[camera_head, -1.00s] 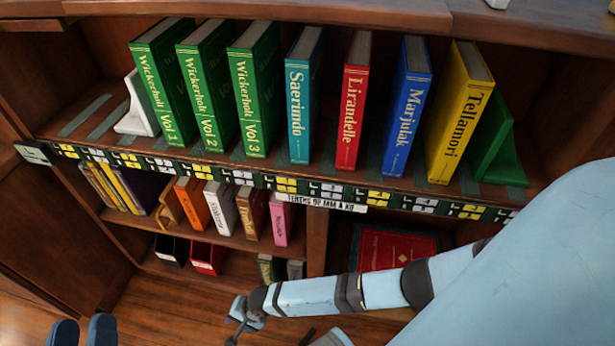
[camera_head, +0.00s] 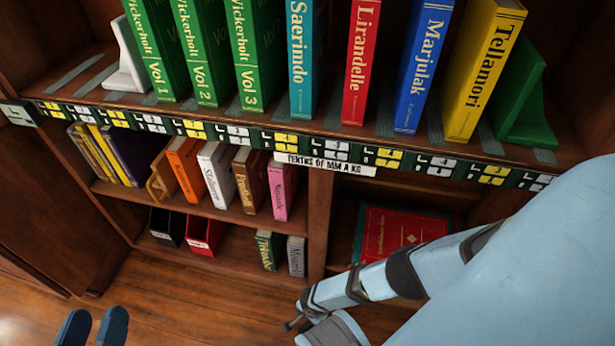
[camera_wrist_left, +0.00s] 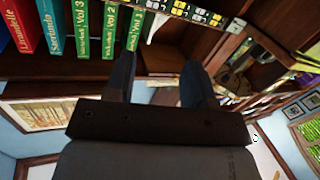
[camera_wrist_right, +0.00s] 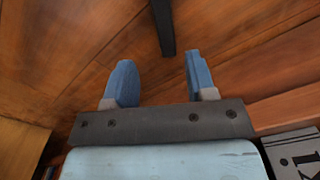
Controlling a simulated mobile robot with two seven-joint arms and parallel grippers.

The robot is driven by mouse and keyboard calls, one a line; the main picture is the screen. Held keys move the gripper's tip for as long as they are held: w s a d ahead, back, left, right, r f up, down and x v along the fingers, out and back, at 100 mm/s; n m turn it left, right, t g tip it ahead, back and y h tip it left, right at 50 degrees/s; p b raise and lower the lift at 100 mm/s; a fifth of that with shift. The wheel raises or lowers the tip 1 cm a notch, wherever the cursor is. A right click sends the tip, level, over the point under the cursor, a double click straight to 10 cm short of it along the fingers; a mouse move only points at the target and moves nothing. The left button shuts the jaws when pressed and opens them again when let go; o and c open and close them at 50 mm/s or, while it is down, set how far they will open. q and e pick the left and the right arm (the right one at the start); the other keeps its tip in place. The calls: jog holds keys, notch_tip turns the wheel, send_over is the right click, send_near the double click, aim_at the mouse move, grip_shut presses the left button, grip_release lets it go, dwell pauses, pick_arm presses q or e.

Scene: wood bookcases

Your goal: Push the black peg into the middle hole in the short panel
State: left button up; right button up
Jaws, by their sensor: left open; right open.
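I cannot make out the black peg or the short panel with its holes for certain in any view. A dark narrow bar (camera_wrist_right: 165,28) stands out beyond the fingers at the top of the right wrist view; I cannot tell what it is. My left gripper (camera_head: 92,330) shows its two blue fingers apart at the bottom left of the head view. In the left wrist view it (camera_wrist_left: 158,75) is open and empty, facing the bookcase. My right gripper (camera_wrist_right: 159,66) is open and empty over brown wood; in the head view it is mostly hidden by its arm.
A wood bookcase (camera_head: 317,215) fills the head view. Its upper shelf holds green, teal, red, blue and yellow books, a white bookend (camera_head: 126,62) and a green bookend (camera_head: 526,100). Smaller books and a red book (camera_head: 395,232) sit below. Wood floor (camera_head: 190,300) is clear in front.

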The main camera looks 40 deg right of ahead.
jog(key=shift+f+b, duration=0.3)
jog(key=shift+f, duration=0.15)
jog(key=f+b, duration=0.4)
jog(key=shift+w+a, duration=0.1)
jog(key=shift+w, duration=0.3)
jog(key=shift+f+b, duration=0.4)
jog(key=shift+b, duration=0.05)
pick_arm(q)
jog(key=m, duration=0.1)
jog(key=w+a+m+t, duration=0.1)
jog(key=w+m+h, duration=0.1)
jog(key=shift+w+a+r+m+t, duration=0.2)
jog(key=shift+w+a+m+t, duration=0.1)
jog(key=shift+m, duration=0.1)
pick_arm(e)
jog(key=shift+r, duration=0.1)
grip_shut()
